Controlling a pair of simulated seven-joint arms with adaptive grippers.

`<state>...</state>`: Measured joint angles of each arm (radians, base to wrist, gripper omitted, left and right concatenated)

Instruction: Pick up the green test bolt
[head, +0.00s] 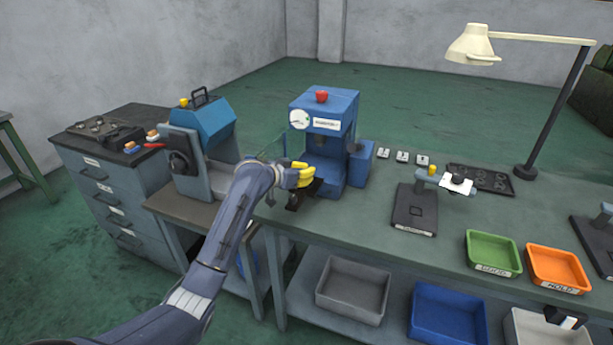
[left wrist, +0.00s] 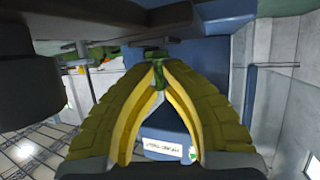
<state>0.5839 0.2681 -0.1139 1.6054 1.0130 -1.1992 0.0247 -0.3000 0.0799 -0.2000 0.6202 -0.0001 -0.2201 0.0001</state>
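My left gripper (head: 303,177) has yellow fingers and is at the front of the blue machine (head: 331,125), over a small black plate (head: 301,196). In the left wrist view the fingertips (left wrist: 158,64) come together around a small green bolt (left wrist: 157,55). The bolt's wider end shows just beyond the tips, and its lower part lies between the fingers. In the head view the bolt is hidden by the gripper.
A second blue machine (head: 203,120) stands left of my arm. To the right are a gauge stand (head: 413,210), a green bin (head: 492,253), an orange bin (head: 557,269) and a lamp (head: 550,115). Grey (head: 352,290) and blue (head: 447,315) bins sit below the bench top.

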